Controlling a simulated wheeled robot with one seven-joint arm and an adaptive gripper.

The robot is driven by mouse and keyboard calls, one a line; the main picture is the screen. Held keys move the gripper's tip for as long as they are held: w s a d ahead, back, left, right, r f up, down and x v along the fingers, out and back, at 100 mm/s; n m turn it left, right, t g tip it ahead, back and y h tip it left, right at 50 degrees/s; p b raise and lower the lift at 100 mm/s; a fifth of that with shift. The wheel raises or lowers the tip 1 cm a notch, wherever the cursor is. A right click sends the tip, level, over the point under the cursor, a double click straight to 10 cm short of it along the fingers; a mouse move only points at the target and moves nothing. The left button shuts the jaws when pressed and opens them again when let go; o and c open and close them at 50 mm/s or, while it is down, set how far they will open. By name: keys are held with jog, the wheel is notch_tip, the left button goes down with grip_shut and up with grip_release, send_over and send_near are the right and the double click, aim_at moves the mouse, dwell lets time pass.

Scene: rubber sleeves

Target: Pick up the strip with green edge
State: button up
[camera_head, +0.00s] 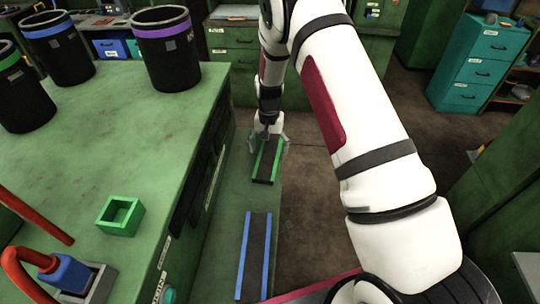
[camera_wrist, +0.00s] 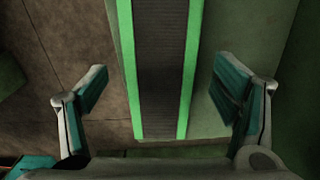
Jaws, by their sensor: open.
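The strip with green edges (camera_head: 265,161) is dark in the middle and lies on a low green ledge beside the workbench. In the wrist view the strip (camera_wrist: 160,70) runs from the top edge down to between the fingers. My gripper (camera_head: 269,139) is over the strip's far end in the head view. In the wrist view my gripper (camera_wrist: 162,92) is open, with one finger on each side of the strip and a gap to both edges. Whether the fingertips are level with the strip is hard to tell.
A blue-edged strip (camera_head: 254,255) lies nearer on the same ledge (camera_head: 232,190). The workbench (camera_head: 100,130) on the left holds black bins (camera_head: 165,60) with coloured bands and a small green box (camera_head: 120,216). Brown floor (camera_head: 310,190) is clear on the right.

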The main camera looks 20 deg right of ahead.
jog(key=shift+f, duration=1.05)
jog(key=c, duration=1.3)
jog(key=shift+o, duration=0.2)
jog(key=shift+r, duration=0.15)
